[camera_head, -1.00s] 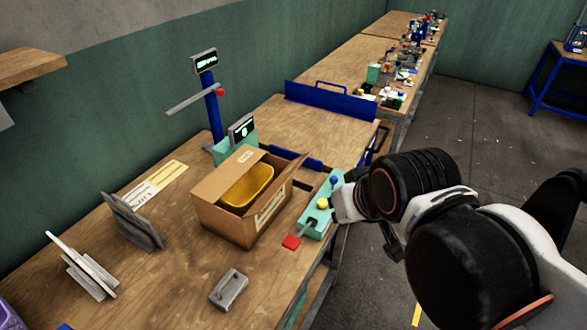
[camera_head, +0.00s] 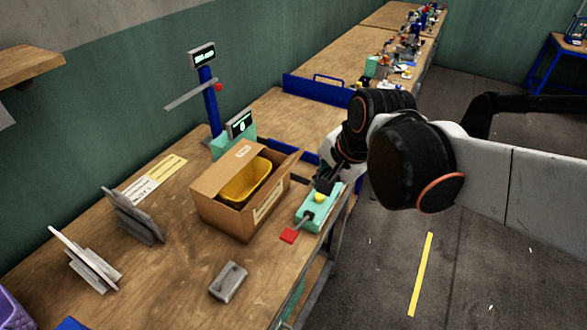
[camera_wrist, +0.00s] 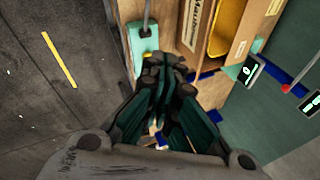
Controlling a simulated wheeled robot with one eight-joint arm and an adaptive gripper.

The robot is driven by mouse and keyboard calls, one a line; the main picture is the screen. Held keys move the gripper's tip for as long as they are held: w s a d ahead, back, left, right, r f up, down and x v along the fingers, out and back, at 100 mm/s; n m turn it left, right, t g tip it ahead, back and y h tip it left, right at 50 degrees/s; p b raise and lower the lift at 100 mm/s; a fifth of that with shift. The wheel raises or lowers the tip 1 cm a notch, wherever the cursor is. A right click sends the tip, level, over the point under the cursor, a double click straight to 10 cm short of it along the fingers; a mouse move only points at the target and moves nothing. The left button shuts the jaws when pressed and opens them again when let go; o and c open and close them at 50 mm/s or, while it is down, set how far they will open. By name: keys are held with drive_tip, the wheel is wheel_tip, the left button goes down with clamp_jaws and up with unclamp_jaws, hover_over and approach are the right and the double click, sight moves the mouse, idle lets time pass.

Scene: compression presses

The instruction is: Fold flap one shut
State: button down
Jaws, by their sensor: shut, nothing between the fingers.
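An open cardboard box (camera_head: 225,217) stands on the workbench, with a yellow tray (camera_head: 246,182) showing inside. One flap (camera_head: 284,168) tilts up and outward along the right side. A brown panel (camera_head: 218,172) runs along the left top edge. I cannot tell which flap is flap one. In the wrist view the box (camera_wrist: 186,28) and the yellow tray (camera_wrist: 227,28) are at the top. My gripper (camera_head: 324,184) is shut and empty, right of the box and above the mint control box. Its dark fingers (camera_wrist: 167,74) show below the box in the wrist view, apparently apart from it.
A scale display (camera_head: 240,125) stands behind. A grey block (camera_head: 229,281) lies in front. Grey plates (camera_head: 135,215) stand left. Bare bench lies between.

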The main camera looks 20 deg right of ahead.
sight(276, 177)
drive_tip(key=w+a+f+m+g+y+b, duration=0.1)
drive_tip(key=w+f+m+g+y, duration=0.15)
drive_tip(key=w+f+m, duration=1.05)
drive_tip(key=shift+s+a+r+m+t, duration=0.15)
drive_tip(key=shift+a+r+m+t, duration=0.05)
drive_tip(key=shift+a+r+m, duration=0.3)
drive_tip(key=shift+s+a+r+m+t, duration=0.15)
drive_tip(key=shift+a+r+m, duration=0.25)
drive_tip(key=shift+a, duration=0.15)
